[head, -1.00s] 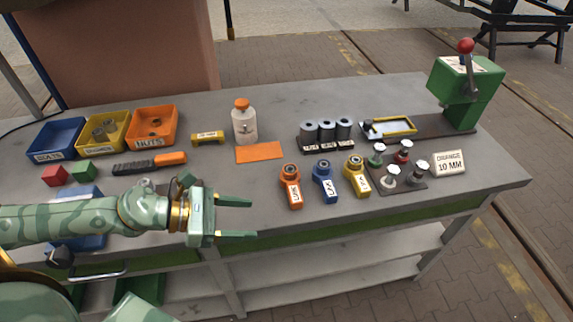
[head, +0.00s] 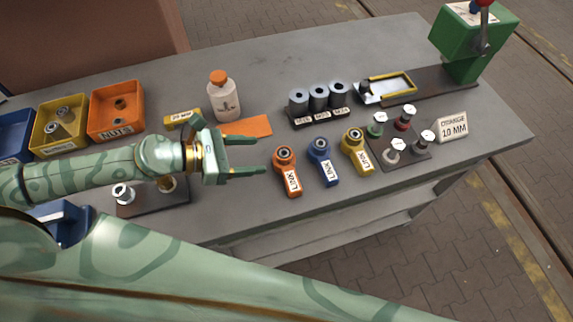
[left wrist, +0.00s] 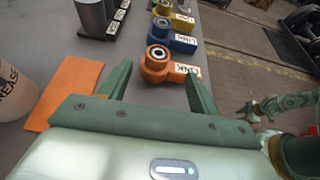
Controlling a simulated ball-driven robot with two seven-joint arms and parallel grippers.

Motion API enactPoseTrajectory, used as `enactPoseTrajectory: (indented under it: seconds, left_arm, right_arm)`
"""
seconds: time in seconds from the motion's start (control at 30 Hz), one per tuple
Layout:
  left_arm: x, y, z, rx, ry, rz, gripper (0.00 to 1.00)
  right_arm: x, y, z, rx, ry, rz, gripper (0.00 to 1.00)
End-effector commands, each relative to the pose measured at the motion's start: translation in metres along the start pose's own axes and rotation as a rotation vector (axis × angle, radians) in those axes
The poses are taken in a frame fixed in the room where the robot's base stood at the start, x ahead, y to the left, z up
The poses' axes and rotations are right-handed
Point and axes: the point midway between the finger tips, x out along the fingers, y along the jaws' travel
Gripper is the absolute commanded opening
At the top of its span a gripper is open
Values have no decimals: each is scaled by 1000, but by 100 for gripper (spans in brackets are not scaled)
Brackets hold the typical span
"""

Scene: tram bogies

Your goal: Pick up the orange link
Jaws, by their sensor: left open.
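The orange link (head: 286,172) lies on the grey bench, its dark-bored round end at the back and its LINK label toward the front. My left gripper (head: 260,154) is open and empty, just left of it, with its fingertips pointing at it. In the left wrist view the orange link (left wrist: 160,63) lies ahead, beyond and between the two open fingers (left wrist: 158,72). A green patterned arm part of mine, with what looks like my right gripper (left wrist: 250,106), shows small at the right of that view; its jaws are unclear.
A blue link (head: 323,162) and a yellow link (head: 356,151) lie to the right of the orange one. An orange mat (head: 252,126) and a white bottle (head: 224,100) are behind my gripper. Grey cylinders (head: 319,97) stand at the back. The bench front edge is close.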

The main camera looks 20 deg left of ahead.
Motion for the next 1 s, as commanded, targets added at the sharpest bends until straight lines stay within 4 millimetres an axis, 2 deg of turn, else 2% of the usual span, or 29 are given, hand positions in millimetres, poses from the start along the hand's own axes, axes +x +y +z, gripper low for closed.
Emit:
enactPoseTrajectory:
  seconds: [0.03, 0.2, 0.4, 0.63, 0.77, 0.97, 1.0]
  left_arm:
    - [12, 2, 7, 0, -7, 3, 61]
    - [44, 0, 3, -1, -3, 1, 61]
    - [60, 1, 1, -1, -1, 1, 61]
    - [96, 3, 0, -2, -1, 0, 61]
    - [106, 4, -1, -2, 0, 1, 61]
    - [106, 4, -1, -2, 1, 1, 61]
    - [106, 4, -1, -2, 1, 1, 50]
  right_arm:
    - [-10, 2, -4, 0, 7, 2, 36]
    - [-17, 3, -11, 1, 19, 5, 36]
    - [-18, 3, -13, 2, 22, 5, 36]
    - [-20, -2, -15, 4, 25, -1, 36]
    - [-20, -3, -16, 4, 26, -2, 36]
    - [-20, -3, -16, 4, 25, -2, 36]
    - [-20, -3, -16, 4, 25, -2, 36]
